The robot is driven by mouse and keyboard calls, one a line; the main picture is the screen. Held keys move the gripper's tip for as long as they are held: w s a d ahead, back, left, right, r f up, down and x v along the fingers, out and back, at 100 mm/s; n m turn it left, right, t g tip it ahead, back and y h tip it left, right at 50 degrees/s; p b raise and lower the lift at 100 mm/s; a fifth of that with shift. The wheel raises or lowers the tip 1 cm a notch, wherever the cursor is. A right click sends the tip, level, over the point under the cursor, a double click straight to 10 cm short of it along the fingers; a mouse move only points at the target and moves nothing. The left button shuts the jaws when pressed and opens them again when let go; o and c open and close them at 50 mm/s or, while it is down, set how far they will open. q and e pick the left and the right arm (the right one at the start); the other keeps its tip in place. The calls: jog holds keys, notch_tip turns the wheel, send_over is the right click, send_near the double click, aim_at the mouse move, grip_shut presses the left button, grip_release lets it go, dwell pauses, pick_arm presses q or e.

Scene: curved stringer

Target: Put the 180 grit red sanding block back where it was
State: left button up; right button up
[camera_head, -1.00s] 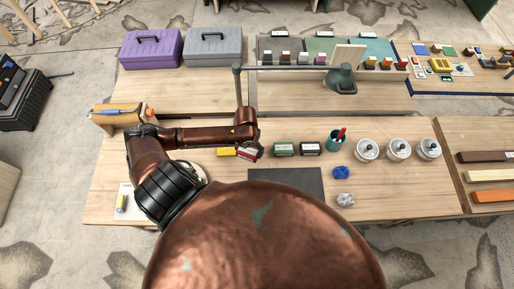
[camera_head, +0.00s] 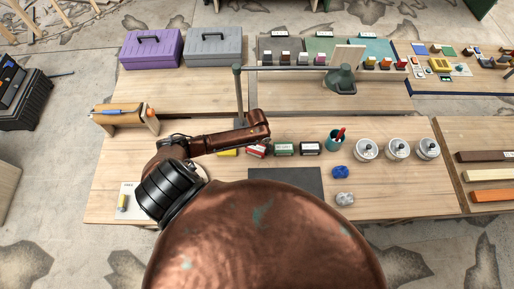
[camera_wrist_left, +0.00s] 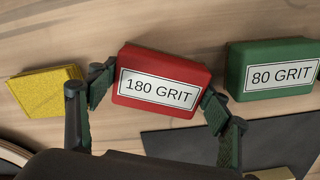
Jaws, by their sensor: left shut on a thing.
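The red sanding block (camera_wrist_left: 165,62) has a white label reading 180 GRIT in the left wrist view. My left gripper (camera_wrist_left: 158,96) is shut on it, with one green-padded finger at each end. In the head view the red block (camera_head: 257,150) shows in the row between a yellow block (camera_head: 227,153) and the green 80 grit block (camera_head: 284,149). My right gripper is not in view.
The green block (camera_wrist_left: 275,68) is close on the right and the yellow block (camera_wrist_left: 46,90) on the left. A dark mat (camera_head: 290,182) lies in front; a lamp post (camera_head: 239,95) rises behind.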

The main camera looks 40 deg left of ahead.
aim_at(257, 147)
pick_arm(q)
jog(key=o, duration=1.2)
jog(key=shift+f, duration=0.1)
jog(key=shift+r, duration=0.25)
notch_tip(257, 147, up, 12)
jog(key=shift+b, duration=0.35)
jog(key=shift+f, duration=0.1)
jog(key=shift+d, duration=0.1)
